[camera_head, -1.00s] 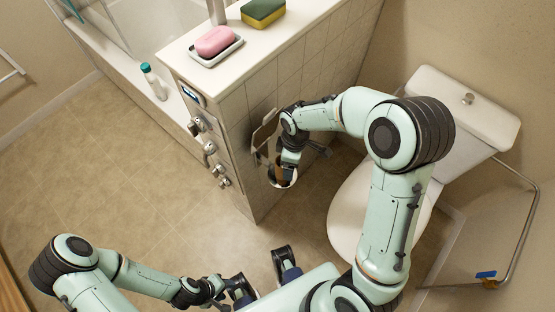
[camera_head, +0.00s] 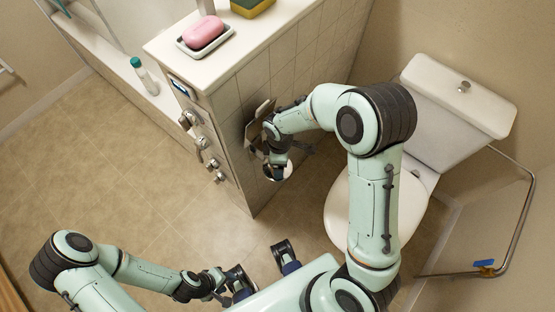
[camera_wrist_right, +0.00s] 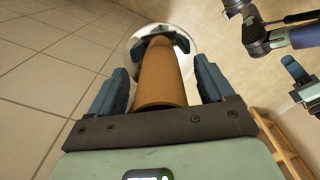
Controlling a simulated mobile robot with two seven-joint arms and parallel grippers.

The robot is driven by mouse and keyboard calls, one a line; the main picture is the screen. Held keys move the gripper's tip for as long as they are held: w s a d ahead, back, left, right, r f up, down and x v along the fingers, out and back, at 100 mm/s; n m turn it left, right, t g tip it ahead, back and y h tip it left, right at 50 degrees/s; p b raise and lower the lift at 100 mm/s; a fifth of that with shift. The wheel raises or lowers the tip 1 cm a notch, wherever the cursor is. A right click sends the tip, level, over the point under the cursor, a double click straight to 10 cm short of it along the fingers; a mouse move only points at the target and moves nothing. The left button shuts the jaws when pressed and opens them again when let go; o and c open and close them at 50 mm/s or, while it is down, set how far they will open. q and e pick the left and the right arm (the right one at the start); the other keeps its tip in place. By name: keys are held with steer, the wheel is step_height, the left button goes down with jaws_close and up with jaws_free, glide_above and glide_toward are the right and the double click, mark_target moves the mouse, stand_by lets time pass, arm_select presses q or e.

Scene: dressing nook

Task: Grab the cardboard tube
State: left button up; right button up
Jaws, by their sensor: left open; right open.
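The brown cardboard tube (camera_wrist_right: 163,75) lies lengthwise between the two fingers of my right gripper (camera_wrist_right: 161,88) in the right wrist view. The fingers are open, one on each side of it, with small gaps. Beyond the tube is a shiny round disc (camera_wrist_right: 150,38) with dark pieces in front of it. In the head view my right gripper (camera_head: 279,158) is at the holder on the tiled wall, and the hand mostly hides the tube there. My left gripper (camera_head: 262,267) is open and empty, low in the head view above the floor.
The tiled half wall (camera_head: 235,105) carries a pink soap (camera_head: 203,32) on a dish and taps (camera_head: 202,143) on its end. The toilet (camera_head: 350,205) stands right of it. A grab rail (camera_head: 520,225) is at far right. The floor at left is clear.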

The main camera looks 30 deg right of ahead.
steer(key=c, duration=1)
steer(key=shift+c, duration=0.2)
steer(key=shift+r, duration=0.1)
